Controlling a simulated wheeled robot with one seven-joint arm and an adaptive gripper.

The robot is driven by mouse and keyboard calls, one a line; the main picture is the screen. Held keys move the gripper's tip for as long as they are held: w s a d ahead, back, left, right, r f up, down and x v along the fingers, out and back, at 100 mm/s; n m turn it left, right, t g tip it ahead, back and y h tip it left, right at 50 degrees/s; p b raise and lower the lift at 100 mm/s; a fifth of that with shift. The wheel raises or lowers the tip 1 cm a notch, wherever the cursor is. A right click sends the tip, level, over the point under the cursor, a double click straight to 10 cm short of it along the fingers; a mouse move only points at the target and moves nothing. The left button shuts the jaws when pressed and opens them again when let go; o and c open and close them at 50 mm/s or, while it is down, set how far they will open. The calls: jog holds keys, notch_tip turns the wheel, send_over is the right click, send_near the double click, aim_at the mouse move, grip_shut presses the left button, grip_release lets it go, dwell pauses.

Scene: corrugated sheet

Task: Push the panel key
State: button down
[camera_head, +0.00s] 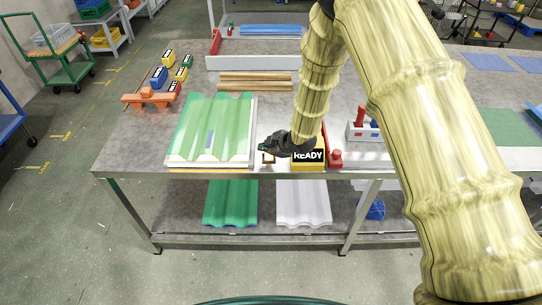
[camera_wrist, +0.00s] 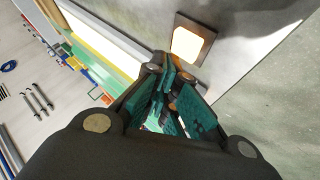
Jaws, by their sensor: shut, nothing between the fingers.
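The panel key is a small square with a pale glowing face and a dark brown frame. In the wrist view the key (camera_wrist: 187,43) lies just beyond my fingertips, at upper right of them. In the head view the key (camera_head: 268,158) shows at the table's front edge, right of the green sheet. My gripper (camera_head: 266,148) is shut and empty, its tip just above and beside the key. In the wrist view my gripper (camera_wrist: 168,78) has its dark fingers with teal pads together. I cannot tell whether the tips touch the key or its frame.
A green corrugated sheet (camera_head: 212,128) lies on a pale board to the left. Wooden strips (camera_head: 255,83) lie farther back on the table.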

aim_at(267, 157)
jog(key=shift+f, duration=0.2)
dwell(0.5)
jog(key=shift+f+b, duration=0.25)
jog(key=shift+b, duration=0.1)
jog(key=shift+f, duration=0.3)
dwell(0.6)
jog(key=shift+r, duration=0.8)
notch_tip(267, 157, up, 6)
jog(key=p, duration=0.4)
dwell(0.5)
